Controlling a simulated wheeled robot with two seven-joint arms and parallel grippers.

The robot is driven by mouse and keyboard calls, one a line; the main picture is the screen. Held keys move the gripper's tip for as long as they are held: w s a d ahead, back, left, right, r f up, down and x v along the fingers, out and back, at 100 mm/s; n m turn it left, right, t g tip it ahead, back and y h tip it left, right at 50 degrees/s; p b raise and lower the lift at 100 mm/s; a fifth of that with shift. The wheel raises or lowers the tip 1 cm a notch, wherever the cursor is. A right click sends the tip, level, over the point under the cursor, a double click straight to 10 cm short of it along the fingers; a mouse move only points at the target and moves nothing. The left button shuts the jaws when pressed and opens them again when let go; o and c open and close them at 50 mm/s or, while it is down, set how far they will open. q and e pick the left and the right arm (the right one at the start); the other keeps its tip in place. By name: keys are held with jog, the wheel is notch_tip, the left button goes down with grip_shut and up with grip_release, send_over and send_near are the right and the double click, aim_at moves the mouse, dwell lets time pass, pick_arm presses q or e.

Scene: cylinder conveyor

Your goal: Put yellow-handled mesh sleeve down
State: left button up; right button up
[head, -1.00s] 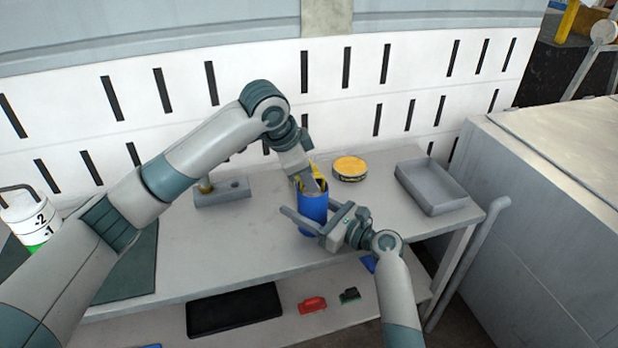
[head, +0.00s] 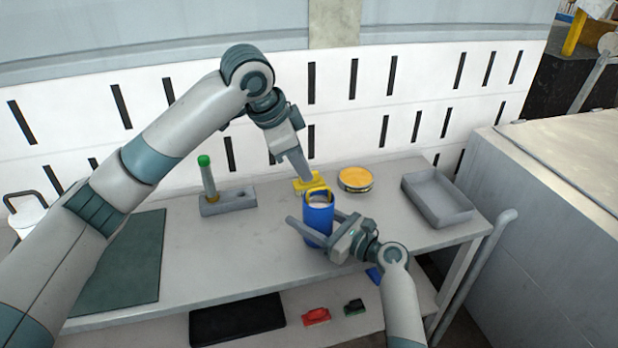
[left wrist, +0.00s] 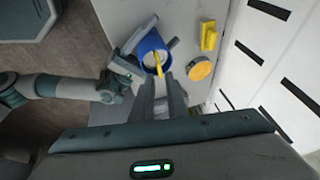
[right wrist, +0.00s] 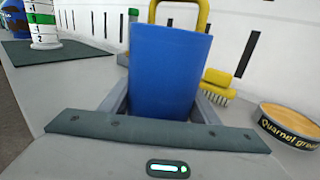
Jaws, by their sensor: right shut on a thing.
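A blue cup (head: 316,224) stands at the front of the shelf top, and it also shows in the left wrist view (left wrist: 144,46). A yellow loop handle (left wrist: 161,64) rises from it, also in the right wrist view (right wrist: 203,14); the mesh sleeve itself is hidden inside the cup. My right gripper (head: 318,232) is shut on the blue cup (right wrist: 168,70), its fingers on either side. My left gripper (head: 309,178) is just above and behind the cup, empty. In the left wrist view its fingers (left wrist: 160,84) are apart, close to the yellow handle.
A yellow brush (right wrist: 216,88) and a round yellow-topped tin (head: 355,179) stand behind the cup. A grey tray (head: 440,213) is at the right. A grey block with a green-topped rod (head: 208,178) stands at the left, near a dark green mat (head: 118,270).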

pick_arm(q)
jog(key=shift+v, duration=1.5)
pick_arm(e)
jog(key=o, duration=1.2)
jog(key=shift+o, duration=0.2)
jog(key=shift+d, duration=0.1)
jog(key=v, duration=1.2)
